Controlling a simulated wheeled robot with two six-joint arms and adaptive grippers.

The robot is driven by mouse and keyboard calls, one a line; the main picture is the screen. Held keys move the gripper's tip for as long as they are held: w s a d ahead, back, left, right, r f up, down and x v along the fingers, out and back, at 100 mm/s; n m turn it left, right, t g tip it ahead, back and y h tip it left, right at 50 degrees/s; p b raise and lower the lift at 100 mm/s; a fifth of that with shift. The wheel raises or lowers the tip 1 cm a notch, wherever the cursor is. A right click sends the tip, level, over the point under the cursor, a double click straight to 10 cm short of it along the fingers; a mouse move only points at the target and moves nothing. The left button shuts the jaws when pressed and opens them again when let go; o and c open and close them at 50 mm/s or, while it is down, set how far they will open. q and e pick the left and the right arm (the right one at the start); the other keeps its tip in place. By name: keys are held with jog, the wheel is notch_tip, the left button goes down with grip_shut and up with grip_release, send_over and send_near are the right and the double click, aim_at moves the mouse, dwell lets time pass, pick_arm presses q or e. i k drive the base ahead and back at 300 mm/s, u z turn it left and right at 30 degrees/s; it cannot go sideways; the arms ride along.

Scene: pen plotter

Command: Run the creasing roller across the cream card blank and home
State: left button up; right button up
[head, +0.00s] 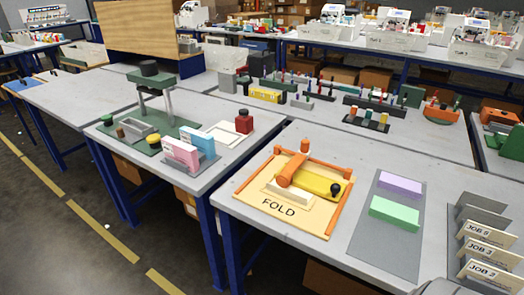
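The creasing station is a cream board (246,196) marked FOLD, with orange rails (341,205) along its sides, on the near right table. The orange creasing roller (292,169) stands near the board's far middle. A yellow arm (316,182) with a black knob (336,188) extends from it to the right. The cream card blank (289,197) lies on the board just in front of the roller and arm, partly hidden by them. I cannot tell whether the roller touches it.
Right of the board, a grey mat (384,240) holds a purple block (400,185) and a green block (394,212). A rack of JOB cards (486,250) stands at the right edge. The left table carries a green press (150,95) and pink and blue blocks.

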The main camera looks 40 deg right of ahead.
aim_at(296, 158)
jog(key=u, duration=0.1)
jog(key=i, duration=0.85)
jog(key=z, duration=0.95)
